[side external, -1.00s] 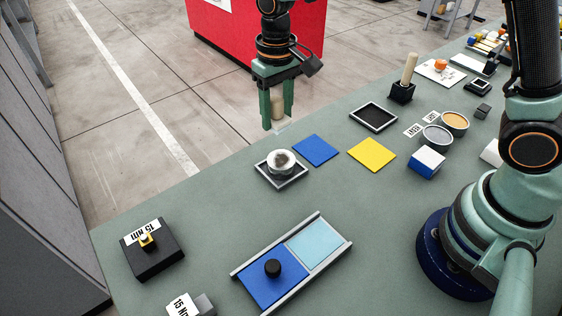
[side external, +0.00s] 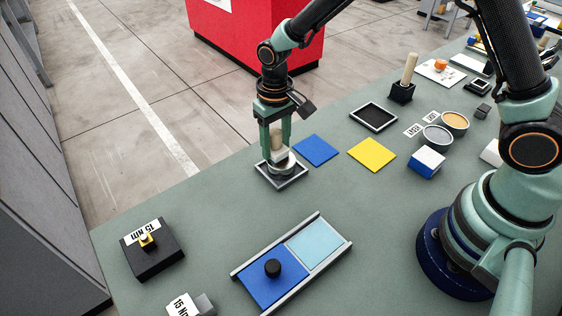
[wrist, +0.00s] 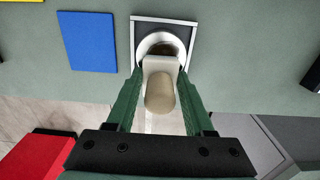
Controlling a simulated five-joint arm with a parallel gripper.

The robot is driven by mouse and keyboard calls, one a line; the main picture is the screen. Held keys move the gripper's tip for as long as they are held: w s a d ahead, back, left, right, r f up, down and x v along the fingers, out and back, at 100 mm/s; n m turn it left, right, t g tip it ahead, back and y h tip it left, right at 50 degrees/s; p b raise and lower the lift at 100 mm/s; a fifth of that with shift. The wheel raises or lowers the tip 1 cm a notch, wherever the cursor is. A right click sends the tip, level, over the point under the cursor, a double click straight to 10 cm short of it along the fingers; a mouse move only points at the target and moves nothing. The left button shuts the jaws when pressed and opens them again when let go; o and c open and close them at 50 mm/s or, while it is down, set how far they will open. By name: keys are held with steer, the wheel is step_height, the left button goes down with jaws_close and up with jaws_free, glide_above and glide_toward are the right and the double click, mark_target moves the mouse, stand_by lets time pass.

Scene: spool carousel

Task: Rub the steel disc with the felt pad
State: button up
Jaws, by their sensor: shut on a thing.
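My gripper (side external: 276,146) is shut on the tan, rounded handle of the felt pad (wrist: 160,95). The pad's pale base shows beyond the handle in the wrist view and is over the steel disc (side external: 283,168). In the side view the pad is low against the disc's top, and I cannot tell if it is pressing. The disc is round and silvery, with a dark patch partly showing past the pad in the wrist view (wrist: 168,45). It sits in a square grey-rimmed tray (side external: 296,180).
A blue square (side external: 316,150) and a yellow square (side external: 371,154) lie right of the tray. A black tray (side external: 373,117) and round dishes (side external: 436,136) are farther right. A sliding blue panel (side external: 262,280) and a black box (side external: 150,252) are in front. The table's edge is close behind the disc.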

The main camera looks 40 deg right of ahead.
mark_target(288, 165)
steer(key=s, duration=0.4)
steer(key=shift+s, duration=0.1)
jaws_close()
steer(key=w, duration=0.4)
step_height(288, 165, up, 2)
steer(key=shift+w+r, duration=0.15)
steer(key=shift+r, duration=2.9)
